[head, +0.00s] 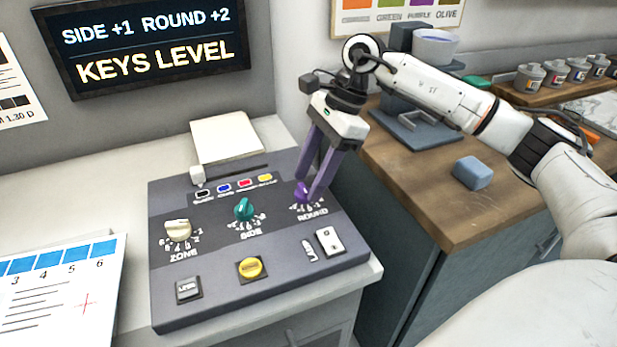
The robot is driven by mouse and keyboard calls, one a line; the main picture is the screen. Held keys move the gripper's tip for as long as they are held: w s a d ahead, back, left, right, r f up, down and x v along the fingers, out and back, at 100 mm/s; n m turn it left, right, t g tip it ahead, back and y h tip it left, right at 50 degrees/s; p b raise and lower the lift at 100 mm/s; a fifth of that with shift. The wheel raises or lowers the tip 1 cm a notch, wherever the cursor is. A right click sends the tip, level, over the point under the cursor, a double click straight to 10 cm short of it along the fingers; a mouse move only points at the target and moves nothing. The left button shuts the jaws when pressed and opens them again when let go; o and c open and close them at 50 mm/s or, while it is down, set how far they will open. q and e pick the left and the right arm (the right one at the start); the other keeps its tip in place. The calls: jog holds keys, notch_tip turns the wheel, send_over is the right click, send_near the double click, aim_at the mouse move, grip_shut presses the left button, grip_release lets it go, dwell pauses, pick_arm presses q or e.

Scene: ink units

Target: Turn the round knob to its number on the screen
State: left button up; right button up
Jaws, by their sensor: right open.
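The round knob (302,193) is purple and sits at the right of the grey control panel (215,297), above the label ROUND. My right gripper (308,192) reaches down to it, its two purple-grey fingers at the knob; the jaws are open. Whether a finger touches the knob is hard to tell, and the fingers partly hide it and its scale. The screen (150,45) on the wall reads "SIDE +1 ROUND +2" and "KEYS LEVEL". My left gripper is not in view.
A green SIDE knob (243,209) and a cream ZONE knob (178,230) stand left of the round knob. A yellow button (250,268), a grey key (188,289) and a white switch (329,241) lie in front. A blue block (472,172) rests on the wooden counter (420,195).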

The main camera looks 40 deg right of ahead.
jog(key=shift+a+f, duration=0.2)
jog(key=shift+f, duration=0.2)
jog(key=shift+w+f, duration=0.1)
jog(key=shift+f, duration=0.1)
jog(key=c, duration=1)
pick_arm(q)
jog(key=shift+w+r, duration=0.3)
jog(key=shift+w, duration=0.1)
pick_arm(e)
jog(key=shift+c, duration=0.3)
